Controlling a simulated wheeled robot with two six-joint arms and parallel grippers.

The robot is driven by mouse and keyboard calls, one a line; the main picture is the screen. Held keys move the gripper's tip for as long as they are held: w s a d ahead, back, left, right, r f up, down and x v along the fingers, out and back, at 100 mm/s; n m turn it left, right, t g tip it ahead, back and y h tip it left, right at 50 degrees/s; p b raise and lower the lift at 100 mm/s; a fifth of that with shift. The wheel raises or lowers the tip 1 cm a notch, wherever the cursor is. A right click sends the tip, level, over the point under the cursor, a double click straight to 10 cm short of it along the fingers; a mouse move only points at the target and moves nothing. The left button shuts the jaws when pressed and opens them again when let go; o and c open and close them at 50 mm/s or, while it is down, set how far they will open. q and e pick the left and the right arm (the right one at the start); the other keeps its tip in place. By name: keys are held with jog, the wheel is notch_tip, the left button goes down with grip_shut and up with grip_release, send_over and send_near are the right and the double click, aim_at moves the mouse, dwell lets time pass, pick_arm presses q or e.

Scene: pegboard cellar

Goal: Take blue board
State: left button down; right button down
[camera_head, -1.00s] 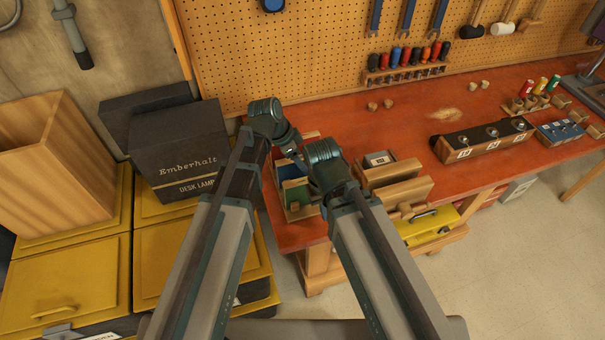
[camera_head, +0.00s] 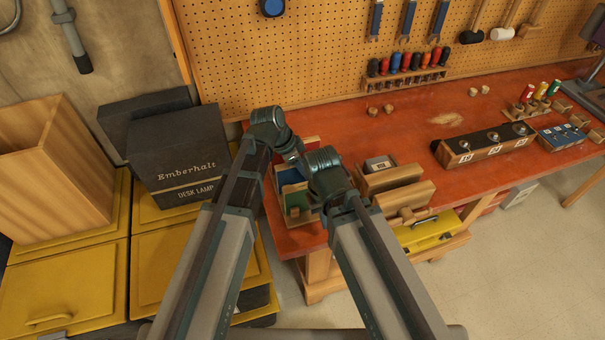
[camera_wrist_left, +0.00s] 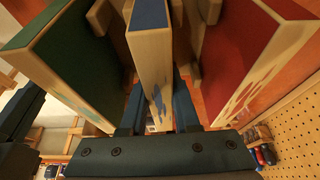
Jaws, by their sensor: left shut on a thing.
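The blue board (camera_wrist_left: 149,50) stands on edge in the left wrist view, with a pale wooden rim. My left gripper (camera_wrist_left: 158,108) is shut on it, one finger on each side. A green board (camera_wrist_left: 75,50) stands to its left and a red board (camera_wrist_left: 240,50) to its right, both apart from the fingers. In the head view the blue board (camera_head: 290,175) shows in part beside the green board (camera_head: 297,198). My left gripper's fingers are hidden there. My right gripper (camera_head: 318,210) is low near the green board; its fingers are too hidden to judge.
Wooden holders (camera_head: 395,180) stand right of my right wrist on the red bench (camera_head: 400,130). A numbered knob block (camera_head: 490,145) is farther right. A black lamp box (camera_head: 175,155) stands left of my arms. The pegboard (camera_head: 290,50) rises behind the bench.

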pick_arm(q)
jog(key=shift+r, duration=0.1)
pick_arm(e)
jog(key=shift+r, duration=0.1)
